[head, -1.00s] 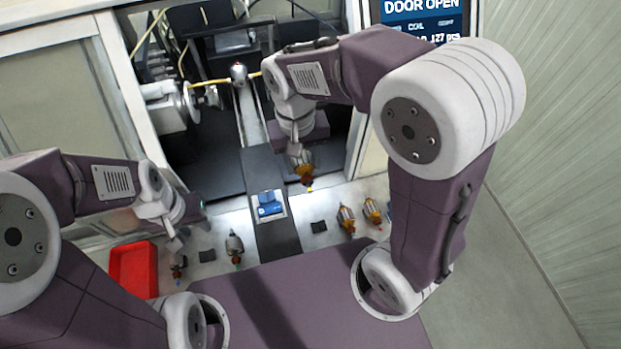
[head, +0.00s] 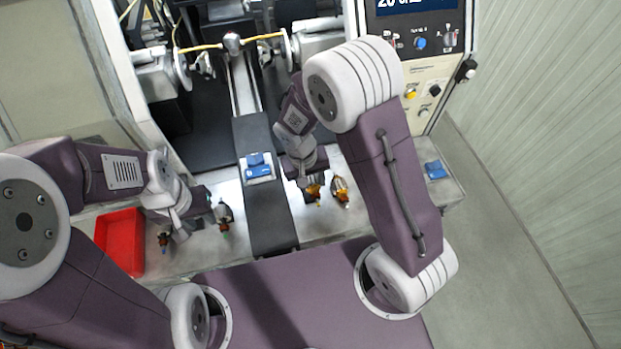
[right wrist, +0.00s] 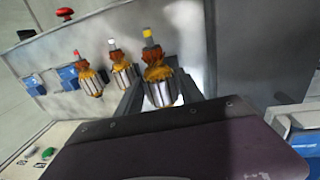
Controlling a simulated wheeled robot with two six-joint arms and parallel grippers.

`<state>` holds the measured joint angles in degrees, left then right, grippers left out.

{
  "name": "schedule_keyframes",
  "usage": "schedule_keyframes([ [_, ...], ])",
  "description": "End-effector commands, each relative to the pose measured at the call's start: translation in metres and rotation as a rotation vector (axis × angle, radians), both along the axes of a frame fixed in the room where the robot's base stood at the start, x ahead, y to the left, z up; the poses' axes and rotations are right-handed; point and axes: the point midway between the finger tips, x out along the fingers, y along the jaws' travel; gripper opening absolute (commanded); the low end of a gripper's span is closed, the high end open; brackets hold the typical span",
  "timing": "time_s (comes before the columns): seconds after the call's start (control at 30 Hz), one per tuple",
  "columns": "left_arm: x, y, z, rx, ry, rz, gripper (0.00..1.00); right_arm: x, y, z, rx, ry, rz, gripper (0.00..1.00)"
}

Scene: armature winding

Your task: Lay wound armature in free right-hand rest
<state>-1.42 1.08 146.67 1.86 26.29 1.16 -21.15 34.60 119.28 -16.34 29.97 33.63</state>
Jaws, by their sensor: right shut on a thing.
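My right gripper (right wrist: 165,98) is shut on a wound armature (right wrist: 158,72) with copper-orange coils and a yellow shaft tip. In the head view, this armature (head: 313,190) is low over the front shelf, just left of another wound armature (head: 340,191). The right-hand rest beneath it is hidden, so I cannot tell whether they touch.
A red bin (head: 120,243) stands at the left. A blue block (head: 257,168) sits on the dark centre strip (head: 268,220). The winding machine (head: 232,42) is behind. Its control panel (head: 425,62) stands at the back right. Another blue part (head: 435,169) is at the shelf's right end.

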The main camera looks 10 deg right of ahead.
Motion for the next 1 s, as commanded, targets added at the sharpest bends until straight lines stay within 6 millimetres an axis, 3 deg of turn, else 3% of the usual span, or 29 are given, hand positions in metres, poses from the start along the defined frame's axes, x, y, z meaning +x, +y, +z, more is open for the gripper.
schedule_keyframes([
  [0.5, 0.0, 0.0, -0.05, 0.0, 0.0, 0.0, 0.33, 0.0, 0.0, -0.059, 0.0, 0.0, -0.001, 0.0],
  [1.0, 0.0, 0.0, -0.052, 0.0, 0.0, 0.0, 0.33, 0.0, 0.0, -0.061, 0.0, 0.0, -0.001, 0.0],
])
